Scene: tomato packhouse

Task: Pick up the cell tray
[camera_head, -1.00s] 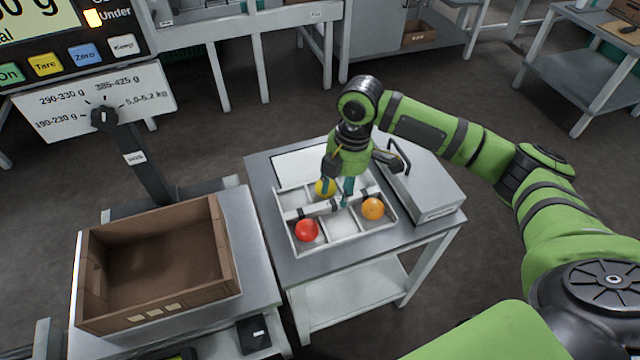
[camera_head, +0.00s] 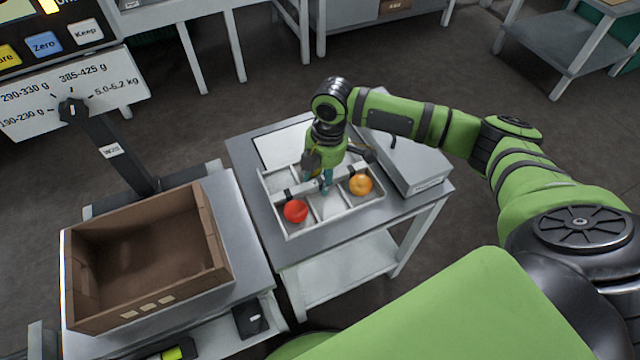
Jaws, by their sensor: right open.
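The cell tray (camera_head: 285,229) is a light, shallow tray with several compartments and a bar across its middle. It sits on a small grey side table (camera_head: 262,218). A red tomato (camera_head: 295,211) lies in a front left cell and an orange tomato (camera_head: 360,184) in a right cell. My right gripper (camera_head: 327,185) points down over the middle of the tray, with its teal fingertips at the crossbar. It is open; whether the fingers touch the bar is unclear. The gripper hides part of the far cells. My left gripper is not in view.
A brown cardboard box (camera_head: 218,243), empty, stands on a scale bench at left, beside a post with a dial sign (camera_head: 72,109). A grey lidded case (camera_head: 415,165) sits right of the tray. Grey floor lies open behind the table.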

